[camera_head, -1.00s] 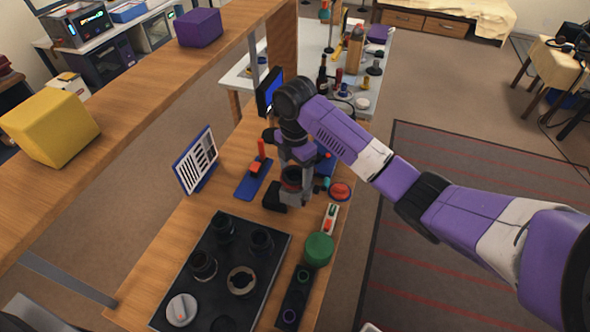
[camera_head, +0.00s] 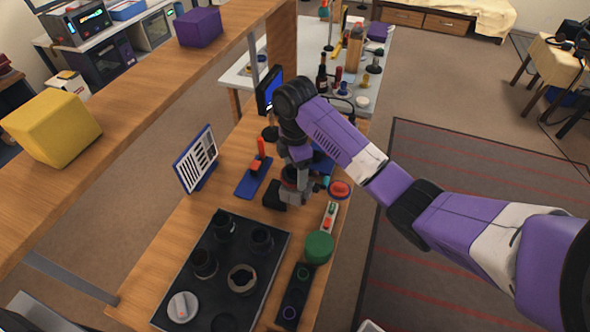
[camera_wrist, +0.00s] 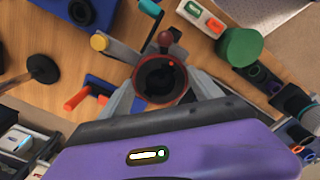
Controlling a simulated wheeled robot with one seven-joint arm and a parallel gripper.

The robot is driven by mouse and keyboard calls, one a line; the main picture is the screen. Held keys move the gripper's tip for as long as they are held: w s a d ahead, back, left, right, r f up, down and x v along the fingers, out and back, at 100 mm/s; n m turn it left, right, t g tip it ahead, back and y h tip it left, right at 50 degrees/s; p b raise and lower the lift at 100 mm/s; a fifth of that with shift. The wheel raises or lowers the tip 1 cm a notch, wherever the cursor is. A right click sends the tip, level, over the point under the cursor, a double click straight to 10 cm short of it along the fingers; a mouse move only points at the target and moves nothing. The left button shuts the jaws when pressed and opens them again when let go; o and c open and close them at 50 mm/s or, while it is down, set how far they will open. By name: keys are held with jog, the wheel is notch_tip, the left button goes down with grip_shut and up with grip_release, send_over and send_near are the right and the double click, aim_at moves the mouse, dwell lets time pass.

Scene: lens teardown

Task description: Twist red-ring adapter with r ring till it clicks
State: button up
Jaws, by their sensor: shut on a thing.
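The red-ring adapter (camera_wrist: 162,80) is a dark, hollow cylinder with a red rim, seen from above in the wrist view. A small red mark shows at its inner upper right. My gripper (camera_wrist: 160,88) is shut on it, with one grey finger on each side. In the head view the adapter (camera_head: 290,174) is partly hidden by my gripper (camera_head: 296,188) low over the wooden bench. What lies under the adapter is hidden, and I cannot tell whether it is seated.
A green cylinder (camera_head: 319,247) and a button box (camera_head: 329,216) stand nearer. A black tray (camera_head: 190,236) holds dark rings. A chart (camera_head: 196,160) stands at left.

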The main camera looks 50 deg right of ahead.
aim_at(295, 176)
jog(key=o, duration=2)
jog(key=shift+o, duration=0.2)
notch_tip(295, 176, up, 7)
jog(key=shift+w+d+f, duration=0.1)
jog(key=shift+f, duration=0.1)
jog(key=shift+r, duration=0.6)
